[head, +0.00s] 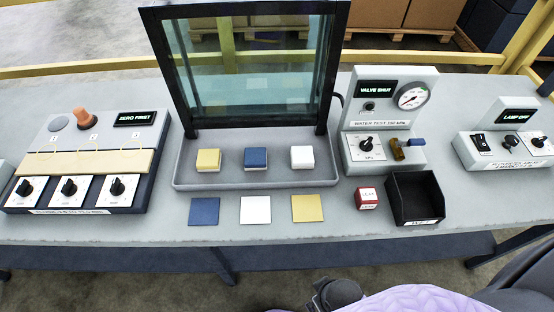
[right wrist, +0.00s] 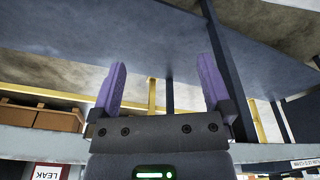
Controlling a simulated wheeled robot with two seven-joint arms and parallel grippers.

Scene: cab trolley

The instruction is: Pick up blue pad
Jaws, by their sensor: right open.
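A blue block-like pad (head: 256,158) sits in the middle of the grey tray (head: 220,183), between a yellow pad (head: 208,159) on its left and a white pad (head: 302,157) on its right. A flat blue square (head: 204,211) lies on the table in front of the tray. My right gripper (right wrist: 161,62) has purple fingers spread apart with nothing between them. No pad shows in the right wrist view. My left gripper is not in view.
A dark-framed clear screen (head: 250,70) stands behind the pads. White (head: 255,210) and yellow (head: 307,208) squares lie in front of the tray. A red-and-white block (head: 366,198) and black bin (head: 415,199) stand right. Switch panels (head: 88,165) flank the tray.

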